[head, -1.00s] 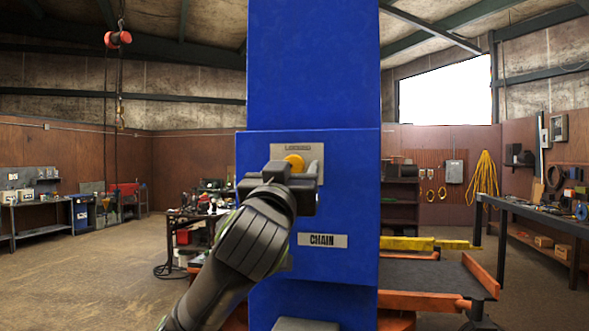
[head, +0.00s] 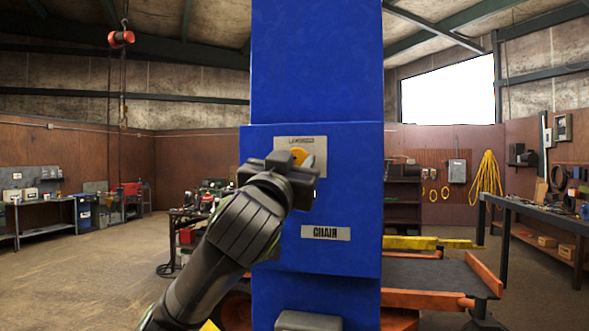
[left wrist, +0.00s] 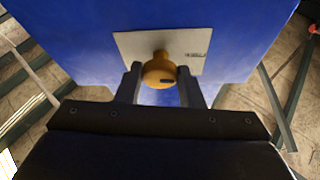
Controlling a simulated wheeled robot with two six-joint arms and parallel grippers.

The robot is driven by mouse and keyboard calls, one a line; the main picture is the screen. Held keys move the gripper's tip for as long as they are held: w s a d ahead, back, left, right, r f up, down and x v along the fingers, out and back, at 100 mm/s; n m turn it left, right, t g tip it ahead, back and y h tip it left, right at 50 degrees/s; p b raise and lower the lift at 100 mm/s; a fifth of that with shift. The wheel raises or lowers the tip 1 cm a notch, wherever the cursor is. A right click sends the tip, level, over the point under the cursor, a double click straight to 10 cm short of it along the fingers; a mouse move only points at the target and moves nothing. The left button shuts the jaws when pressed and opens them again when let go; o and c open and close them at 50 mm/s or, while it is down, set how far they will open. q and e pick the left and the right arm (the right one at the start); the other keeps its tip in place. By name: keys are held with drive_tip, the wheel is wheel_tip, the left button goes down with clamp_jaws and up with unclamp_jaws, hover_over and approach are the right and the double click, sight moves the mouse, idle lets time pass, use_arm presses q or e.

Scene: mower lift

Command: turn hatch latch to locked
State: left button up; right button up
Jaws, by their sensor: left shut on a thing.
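The hatch latch is an orange-yellow knob (head: 299,156) on a pale metal plate (head: 308,143) with small lettering, fixed to a blue column (head: 315,60). In the left wrist view the knob (left wrist: 159,69) sits between the two dark fingers of my left gripper (left wrist: 160,86), which is shut on it. In the head view my left gripper (head: 285,165) covers the lower part of the knob and some of the plate. The plate's lettering is too small to read surely. My right gripper is not in view.
A label plate reading CHAIN (head: 326,233) is on the blue housing below the latch. An orange and dark lift platform (head: 430,280) stands behind at right. A workbench (head: 540,215) is at far right. Open floor (head: 90,265) lies at left.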

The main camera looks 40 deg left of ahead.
use_arm(q)
drive_tip(key=shift+s+a+r+m+g+h+p, duration=0.15)
drive_tip(key=shift+m+g+h+p, duration=0.75)
drive_tip(key=shift+m, duration=2.35)
drive_tip(key=shift+w+a+r+m+t+h+p, duration=0.1)
drive_tip(key=shift+r+m+t+h+p, duration=0.2)
drive_tip(key=shift+m+h, duration=2.1)
drive_tip(key=shift+s+a+r+m+g+h+p, duration=0.1)
drive_tip(key=shift+m+g+h+p, duration=0.45)
drive_tip(key=shift+m, duration=3.5)
drive_tip(key=shift+f+y, duration=0.1)
drive_tip(key=shift+y, duration=0.15)
drive_tip(key=o, duration=1)
drive_tip(key=shift+c, duration=0.2)
